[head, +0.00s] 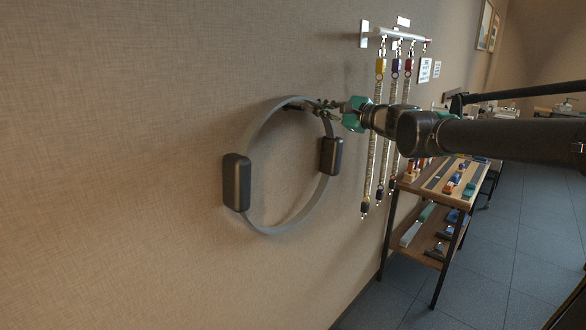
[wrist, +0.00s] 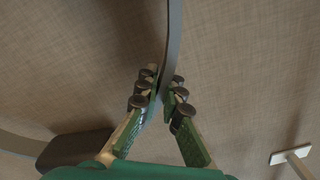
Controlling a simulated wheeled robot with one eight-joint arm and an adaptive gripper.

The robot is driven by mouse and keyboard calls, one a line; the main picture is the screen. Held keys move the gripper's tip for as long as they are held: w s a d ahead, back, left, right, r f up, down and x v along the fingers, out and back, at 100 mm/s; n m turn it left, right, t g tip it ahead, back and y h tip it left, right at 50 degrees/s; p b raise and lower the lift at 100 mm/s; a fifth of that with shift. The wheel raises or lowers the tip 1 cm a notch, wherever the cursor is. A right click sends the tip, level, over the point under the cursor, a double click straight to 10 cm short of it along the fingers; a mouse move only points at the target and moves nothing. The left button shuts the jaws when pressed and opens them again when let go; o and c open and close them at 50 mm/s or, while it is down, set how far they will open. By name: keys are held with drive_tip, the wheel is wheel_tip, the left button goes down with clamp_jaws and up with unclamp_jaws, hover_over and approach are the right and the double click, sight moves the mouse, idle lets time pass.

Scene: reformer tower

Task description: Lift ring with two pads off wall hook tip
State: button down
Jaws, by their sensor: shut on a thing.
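A grey ring (head: 278,230) with two black pads, a left pad (head: 236,182) and a right pad (head: 331,155), is upright close to the wall in the head view. My gripper (head: 322,106) is shut on the ring's band at its upper right. In the wrist view the band (wrist: 174,35) runs between the fingertips of my gripper (wrist: 160,90), and one pad (wrist: 75,150) shows at lower left. A small dark piece (head: 293,106) at the inside top of the ring may be the wall hook. Whether the ring touches it cannot be told.
A wall rack (head: 400,34) with several hanging springs (head: 381,120) is just right of the ring, behind my arm. A wooden shelf cart (head: 420,240) with small items stands below it. The wall left of the ring is bare.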

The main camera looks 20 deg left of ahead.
drive_tip(key=shift+r, duration=0.7)
drive_tip(key=shift+d, duration=0.2)
drive_tip(key=shift+r+v, duration=0.15)
drive_tip(key=shift+v, duration=0.7)
drive_tip(key=shift+r+v, duration=0.15)
drive_tip(key=shift+v, duration=0.7)
drive_tip(key=v, duration=0.5)
drive_tip(key=shift+s, duration=0.2)
idle(0.5)
